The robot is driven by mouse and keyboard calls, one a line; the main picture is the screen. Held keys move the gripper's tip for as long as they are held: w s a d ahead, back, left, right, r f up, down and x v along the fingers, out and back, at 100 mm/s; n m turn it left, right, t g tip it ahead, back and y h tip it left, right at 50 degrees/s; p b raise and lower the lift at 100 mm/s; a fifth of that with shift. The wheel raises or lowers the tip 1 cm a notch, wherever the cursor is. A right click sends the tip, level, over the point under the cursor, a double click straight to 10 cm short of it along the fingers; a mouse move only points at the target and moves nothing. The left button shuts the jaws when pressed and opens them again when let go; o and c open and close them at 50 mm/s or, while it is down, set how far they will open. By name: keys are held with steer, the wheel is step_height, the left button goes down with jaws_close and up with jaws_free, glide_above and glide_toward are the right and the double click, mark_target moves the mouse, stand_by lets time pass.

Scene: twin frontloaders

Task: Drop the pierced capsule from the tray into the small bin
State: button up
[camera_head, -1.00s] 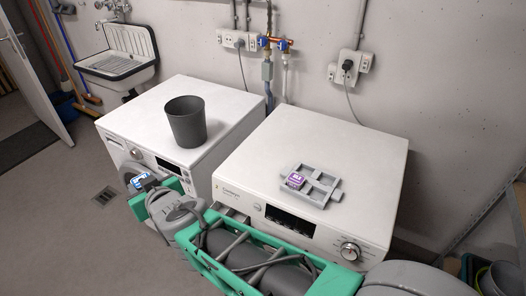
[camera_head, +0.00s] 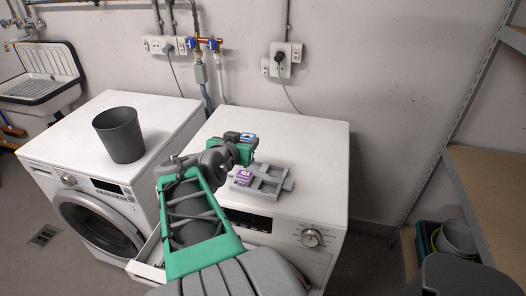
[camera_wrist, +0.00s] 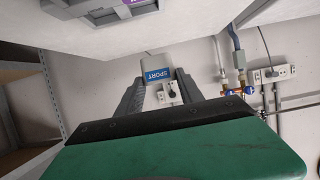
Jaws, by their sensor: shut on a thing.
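A grey tray (camera_head: 285,185) lies on top of the right washing machine, with a purple-labelled capsule (camera_head: 244,178) in its near left part. The purple label and tray edge (camera_wrist: 92,17) also show upside down at the top of the wrist view. My gripper (camera_head: 244,142) is above the machine top, just behind and left of the tray. It is shut on a blue-labelled block (camera_head: 250,137), whose label reads SPORT in the wrist view (camera_wrist: 157,75). No piercing can be made out on either. The small dark grey bin (camera_head: 119,138) stands upright on the left machine.
An open drawer (camera_head: 147,268) juts from the right machine's front left, beside my arm. Pipes with blue valves (camera_head: 203,44) and sockets (camera_head: 283,58) are on the wall behind. A shelf (camera_head: 490,185) with tubs (camera_head: 455,238) stands at the right.

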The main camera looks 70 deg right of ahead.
steer(key=d+f, duration=0.2)
steer(key=d, duration=0.1)
steer(key=d+f, duration=0.6)
steer(key=d, duration=0.1)
steer(key=shift+s, duration=0.25)
step_height(320, 180, down, 3)
steer(key=shift+d+f+p, duration=0.15)
steer(key=shift+f+p, duration=0.05)
steer(key=shift+p, duration=0.15)
steer(key=shift+f, duration=0.1)
steer(key=shift+f+b, duration=0.15)
steer(key=shift+b, duration=0.15)
steer(key=o, duration=1.3)
steer(key=shift+o, duration=0.2)
